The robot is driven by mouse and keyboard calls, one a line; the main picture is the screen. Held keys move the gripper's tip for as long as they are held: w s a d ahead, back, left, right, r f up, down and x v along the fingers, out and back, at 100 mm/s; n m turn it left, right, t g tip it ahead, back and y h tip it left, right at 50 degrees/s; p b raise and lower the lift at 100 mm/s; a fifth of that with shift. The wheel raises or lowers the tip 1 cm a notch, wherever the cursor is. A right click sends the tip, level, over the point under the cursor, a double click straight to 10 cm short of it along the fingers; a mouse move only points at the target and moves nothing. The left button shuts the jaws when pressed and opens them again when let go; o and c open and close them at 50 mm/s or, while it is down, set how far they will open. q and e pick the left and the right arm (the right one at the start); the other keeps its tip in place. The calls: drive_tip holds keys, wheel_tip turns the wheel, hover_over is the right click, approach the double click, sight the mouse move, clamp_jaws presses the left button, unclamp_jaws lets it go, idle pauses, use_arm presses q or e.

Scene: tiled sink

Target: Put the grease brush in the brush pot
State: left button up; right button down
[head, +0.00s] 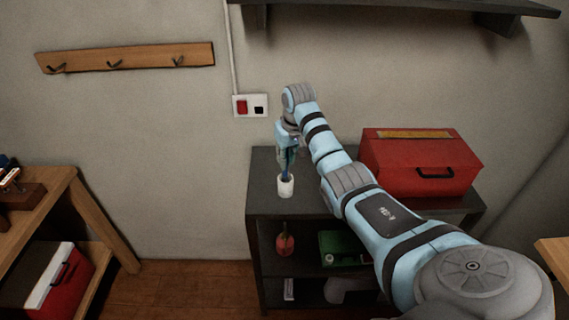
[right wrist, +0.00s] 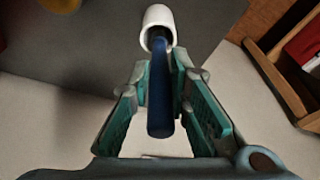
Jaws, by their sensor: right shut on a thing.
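The white brush pot (head: 286,189) stands upright on the dark shelf unit's top, near its left front part. It also shows in the right wrist view (right wrist: 158,17). My right gripper (head: 287,155) is above the pot, pointing down, and is shut on the grease brush. The brush's blue handle (right wrist: 160,95) runs between the fingers in the right wrist view. Its far end meets the pot's mouth; how deep it sits inside is hidden. In the head view a little blue (head: 286,177) shows just above the rim. My left gripper is out of view.
A red toolbox (head: 420,165) stands on the dark shelf unit (head: 265,177), right of the pot and behind my right arm. Lower shelves hold a red-orange bottle (head: 285,244) and a green case (head: 340,248). A wooden workbench (head: 60,190) stands at left.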

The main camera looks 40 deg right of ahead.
sight(284, 177)
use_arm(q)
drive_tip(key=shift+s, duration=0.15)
use_arm(e)
drive_tip(key=shift+f, duration=1.15)
drive_tip(key=c, duration=1.5)
unclamp_jaws()
